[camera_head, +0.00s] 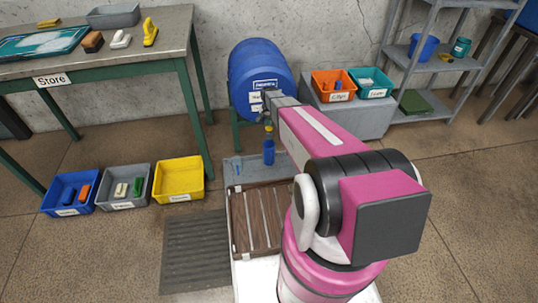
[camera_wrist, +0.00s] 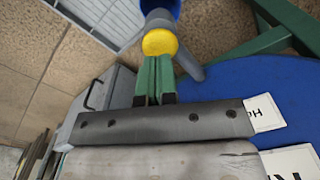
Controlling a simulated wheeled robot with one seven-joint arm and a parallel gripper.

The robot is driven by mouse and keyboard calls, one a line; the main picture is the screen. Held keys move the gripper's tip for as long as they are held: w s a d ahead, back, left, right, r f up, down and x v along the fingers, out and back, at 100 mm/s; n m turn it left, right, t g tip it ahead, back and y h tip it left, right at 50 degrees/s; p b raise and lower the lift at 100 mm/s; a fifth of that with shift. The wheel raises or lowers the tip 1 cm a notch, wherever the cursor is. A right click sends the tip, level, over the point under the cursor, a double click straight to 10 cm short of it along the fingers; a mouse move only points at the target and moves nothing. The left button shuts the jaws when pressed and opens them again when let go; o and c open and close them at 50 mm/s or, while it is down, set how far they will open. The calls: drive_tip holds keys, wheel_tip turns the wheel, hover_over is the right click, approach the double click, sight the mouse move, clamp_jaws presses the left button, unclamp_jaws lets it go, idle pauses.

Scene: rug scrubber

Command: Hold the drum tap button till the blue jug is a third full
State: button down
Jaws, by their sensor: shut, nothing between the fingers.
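The blue drum (camera_head: 258,68) lies on a green stand against the wall, and its blue end fills the right of the wrist view (camera_wrist: 235,90). The yellow tap button (camera_wrist: 160,42) sits on a grey tap (camera_wrist: 190,66) at the drum's front. My gripper (camera_wrist: 156,60) is shut and empty, its green fingertips right at the button. I cannot tell how far the button is pressed. The blue jug (camera_head: 269,153) stands upright below the tap in the head view. Its rim shows at the top of the wrist view (camera_wrist: 160,7). The level inside is hidden.
A grey tray (camera_head: 236,168) lies under the jug, with wooden slats (camera_head: 262,218) before it. Blue (camera_head: 70,208), grey (camera_head: 124,203) and yellow (camera_head: 180,195) bins stand left on the floor. A green-legged table (camera_head: 150,50) stands behind them, and a grey shelf (camera_head: 425,67) at right.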

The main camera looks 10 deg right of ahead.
drive_tip(key=shift+f, duration=1.5)
idle(6.5)
